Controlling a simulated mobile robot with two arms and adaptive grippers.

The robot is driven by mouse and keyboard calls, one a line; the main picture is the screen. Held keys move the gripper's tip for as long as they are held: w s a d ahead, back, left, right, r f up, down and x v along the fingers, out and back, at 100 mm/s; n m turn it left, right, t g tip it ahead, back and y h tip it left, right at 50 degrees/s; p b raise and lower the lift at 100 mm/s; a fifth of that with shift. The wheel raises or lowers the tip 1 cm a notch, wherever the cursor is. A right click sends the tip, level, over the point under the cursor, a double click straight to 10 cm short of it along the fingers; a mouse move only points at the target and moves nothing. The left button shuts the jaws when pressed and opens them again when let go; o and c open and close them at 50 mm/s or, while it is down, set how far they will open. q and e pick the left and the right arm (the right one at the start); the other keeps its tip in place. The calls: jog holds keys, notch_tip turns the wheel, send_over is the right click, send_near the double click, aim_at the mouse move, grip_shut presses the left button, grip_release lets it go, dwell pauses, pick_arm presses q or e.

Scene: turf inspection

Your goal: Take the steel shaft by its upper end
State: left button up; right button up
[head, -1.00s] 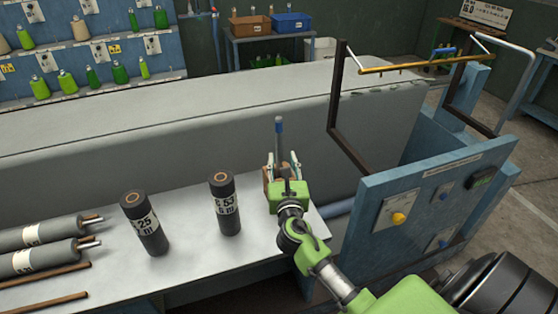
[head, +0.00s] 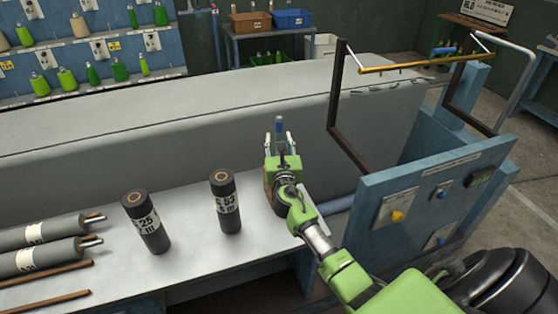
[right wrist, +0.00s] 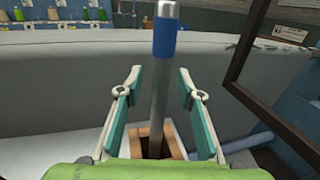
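The steel shaft (head: 279,138) stands upright, with a blue band (right wrist: 164,38) near its upper end. In the right wrist view the grey shaft (right wrist: 162,85) rises from a square wooden holder (right wrist: 153,141). My right gripper (head: 281,142) is open, its two green-padded fingers spread to either side of the shaft. In the right wrist view the gripper (right wrist: 157,82) shows a clear gap between each finger and the shaft, and the fingertips are below the blue band. In the head view my gripper hides most of the holder. My left gripper is out of view.
Two dark labelled rollers (head: 146,222) and (head: 225,202) stand on the pale bench (head: 190,258), left of my right arm. Grey rolls (head: 35,245) and brown rods lie farther left. A dark frame (head: 337,105) and blue control panel (head: 420,210) stand on the right.

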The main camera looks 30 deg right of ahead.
grip_shut()
jog(key=shift+r, duration=0.1)
